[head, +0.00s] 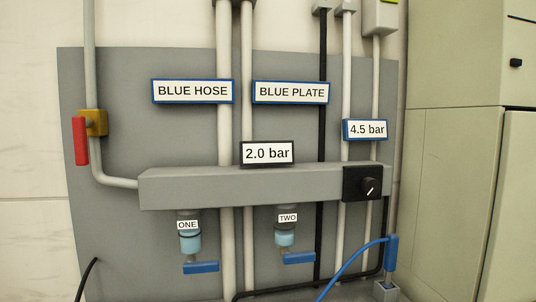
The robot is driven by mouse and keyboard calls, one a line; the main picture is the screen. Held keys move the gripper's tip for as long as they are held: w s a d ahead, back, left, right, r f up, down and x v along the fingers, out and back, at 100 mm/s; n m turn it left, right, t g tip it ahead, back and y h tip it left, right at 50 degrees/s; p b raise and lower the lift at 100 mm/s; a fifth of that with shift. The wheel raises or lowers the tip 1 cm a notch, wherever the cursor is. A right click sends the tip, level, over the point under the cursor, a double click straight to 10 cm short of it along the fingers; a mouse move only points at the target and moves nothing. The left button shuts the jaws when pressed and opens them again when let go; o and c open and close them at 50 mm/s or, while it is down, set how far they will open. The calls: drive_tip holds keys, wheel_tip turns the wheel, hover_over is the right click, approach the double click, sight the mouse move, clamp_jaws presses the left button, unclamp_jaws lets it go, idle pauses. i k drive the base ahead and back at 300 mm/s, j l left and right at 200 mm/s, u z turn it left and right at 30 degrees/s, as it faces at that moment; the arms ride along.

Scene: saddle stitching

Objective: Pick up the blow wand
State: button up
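What looks like the blow wand (391,253) stands nearly upright at the lower right in the head view. A blue hose (352,258) runs from the grip down to the lower left and leaves the picture. The lower end of the wand meets a small grey holder (386,291) at the bottom edge. I cannot tell how deep it sits in it. My gripper is not in view.
A grey manifold bar (240,187) with a black knob (364,184) crosses the wall panel. Two bowls with blue levers (201,267) hang below. A red-handled valve (82,140) is at left. A beige cabinet (455,170) stands close to the wand's right.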

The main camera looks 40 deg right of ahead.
sight(391, 246)
drive_tip(key=z, duration=1.3)
